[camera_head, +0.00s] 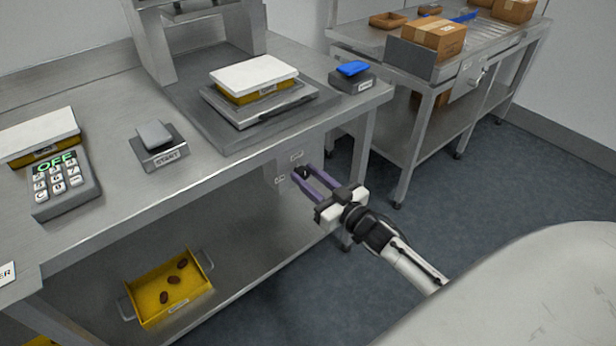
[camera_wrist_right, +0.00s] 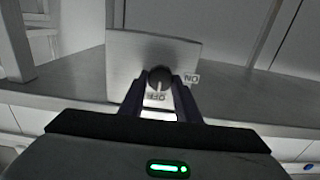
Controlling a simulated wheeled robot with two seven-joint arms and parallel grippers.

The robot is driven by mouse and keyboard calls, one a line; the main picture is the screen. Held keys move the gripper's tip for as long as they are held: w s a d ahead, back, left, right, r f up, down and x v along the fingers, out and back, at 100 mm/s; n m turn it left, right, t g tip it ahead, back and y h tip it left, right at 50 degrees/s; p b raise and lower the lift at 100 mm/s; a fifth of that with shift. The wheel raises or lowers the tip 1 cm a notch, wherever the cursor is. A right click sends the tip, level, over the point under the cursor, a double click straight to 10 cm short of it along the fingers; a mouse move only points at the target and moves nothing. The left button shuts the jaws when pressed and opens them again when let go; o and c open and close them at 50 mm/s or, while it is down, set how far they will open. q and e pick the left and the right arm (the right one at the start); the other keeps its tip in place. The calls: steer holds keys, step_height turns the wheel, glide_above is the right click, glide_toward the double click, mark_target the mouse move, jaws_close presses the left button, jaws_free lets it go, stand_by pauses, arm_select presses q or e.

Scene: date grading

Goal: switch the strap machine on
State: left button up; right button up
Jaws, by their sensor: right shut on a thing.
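A dark round knob (camera_wrist_right: 160,77) stands out from a grey switch plate (camera_wrist_right: 130,55) on the front of the metal bench. In the right wrist view an OFF label (camera_wrist_right: 160,97) is just below the knob and an ON label (camera_wrist_right: 192,78) is to its right. A pale mark on the knob appears to point toward OFF. My right gripper (camera_head: 302,178) is shut on the knob, with a purple finger on each side. In the head view the plate (camera_head: 284,192) is partly behind the fingers. My left gripper is not in view.
The bench (camera_head: 225,155) carries an arched machine frame (camera_head: 155,45), a white-lidded yellow box (camera_head: 255,73), a START button (camera_head: 157,140), a blue-topped button (camera_head: 353,69) and a keypad reading OFF (camera_head: 62,185). A yellow tray (camera_head: 150,290) holds dates below. Cartons (camera_head: 433,38) stand on another bench.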

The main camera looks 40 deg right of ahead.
steer(key=shift+n, duration=0.3)
steer(key=n, duration=0.3)
steer(key=shift+a+n, duration=0.1)
steer(key=shift+n, duration=0.3)
steer(key=n, duration=0.4)
steer(key=shift+f, duration=0.15)
steer(key=n+b, duration=0.2)
steer(key=n, duration=0.3)
steer(key=shift+a+f+n, duration=0.1)
steer(key=shift+n, duration=0.3)
steer(key=n, duration=0.2)
steer(key=shift+n+b, duration=0.3)
steer(key=shift+b, duration=0.05)
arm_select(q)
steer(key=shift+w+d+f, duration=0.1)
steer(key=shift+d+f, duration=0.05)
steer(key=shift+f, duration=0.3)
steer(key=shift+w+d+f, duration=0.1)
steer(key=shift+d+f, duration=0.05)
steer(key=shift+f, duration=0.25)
arm_select(e)
steer(key=shift+n, duration=0.5)
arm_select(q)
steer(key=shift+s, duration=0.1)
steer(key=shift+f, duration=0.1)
arm_select(e)
steer(key=o, duration=1)
steer(key=shift+o, duration=0.2)
